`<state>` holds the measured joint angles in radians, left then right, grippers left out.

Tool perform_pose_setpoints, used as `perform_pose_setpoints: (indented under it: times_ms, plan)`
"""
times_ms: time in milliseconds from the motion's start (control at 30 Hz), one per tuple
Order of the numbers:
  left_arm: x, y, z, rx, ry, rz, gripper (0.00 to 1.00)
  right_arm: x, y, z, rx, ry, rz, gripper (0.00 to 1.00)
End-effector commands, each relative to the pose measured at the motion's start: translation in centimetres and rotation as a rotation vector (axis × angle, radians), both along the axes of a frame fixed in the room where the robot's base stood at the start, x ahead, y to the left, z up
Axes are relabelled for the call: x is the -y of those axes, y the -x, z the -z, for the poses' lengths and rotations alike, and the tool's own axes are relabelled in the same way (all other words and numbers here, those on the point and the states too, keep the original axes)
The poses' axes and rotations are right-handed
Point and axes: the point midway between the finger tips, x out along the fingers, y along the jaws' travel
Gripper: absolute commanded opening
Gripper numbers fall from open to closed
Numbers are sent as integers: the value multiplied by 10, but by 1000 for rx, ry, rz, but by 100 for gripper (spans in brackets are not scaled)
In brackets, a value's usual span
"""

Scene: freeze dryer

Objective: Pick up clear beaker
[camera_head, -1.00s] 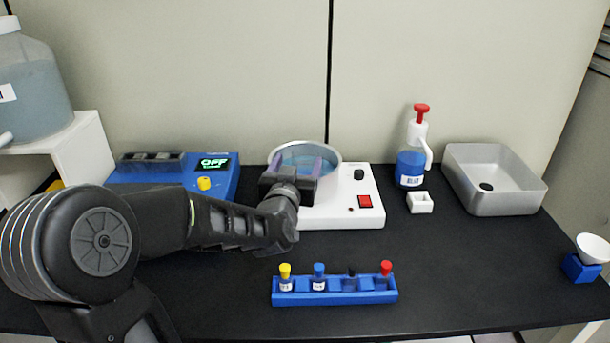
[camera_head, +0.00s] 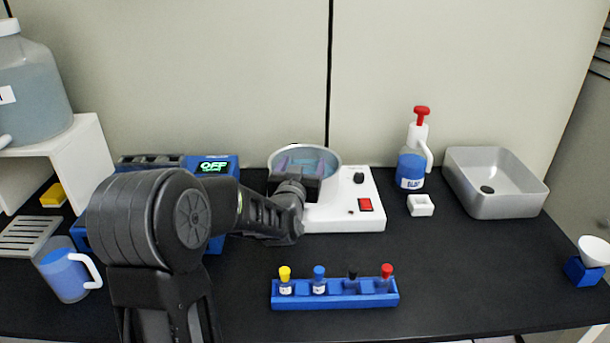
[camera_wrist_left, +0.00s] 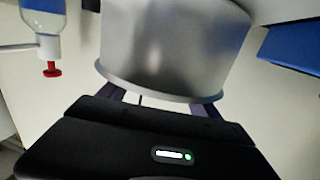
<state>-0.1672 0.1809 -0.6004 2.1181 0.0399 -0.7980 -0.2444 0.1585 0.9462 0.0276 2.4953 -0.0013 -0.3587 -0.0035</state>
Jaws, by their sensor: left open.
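My left gripper (camera_head: 303,163) is open at the metal bowl (camera_head: 335,175) on the white hotplate-like device (camera_head: 375,205). Its fingers reach over the near rim, and bluish contents show around them. The left wrist view shows the bowl's outer wall (camera_wrist_left: 170,45) close up, hiding the fingertips. I cannot make out a separate clear beaker in the bowl. A translucent jug (camera_head: 62,275) with blue liquid and a white handle stands at the left, beside my arm. My right gripper is not in view.
A blue rack (camera_head: 335,301) with several colored-cap vials lies in front. A blue device (camera_head: 225,188) reading OFF stands left of the bowl. A red-pump bottle (camera_head: 411,168), a small white holder (camera_head: 420,205) and a metal basin (camera_head: 515,205) stand right.

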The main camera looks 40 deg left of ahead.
Motion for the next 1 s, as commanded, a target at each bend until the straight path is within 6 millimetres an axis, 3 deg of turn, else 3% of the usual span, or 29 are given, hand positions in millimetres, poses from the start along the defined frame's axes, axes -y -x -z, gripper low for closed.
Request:
perform_pose_setpoints:
  times_ms: [167,733,1000]
  plan:
    - [-7,-13,1,0,-1,-1,73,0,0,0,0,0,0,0]
    - [-7,-13,1,0,0,-1,73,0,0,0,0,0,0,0]
    - [-7,-13,1,1,0,-1,52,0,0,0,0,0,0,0]
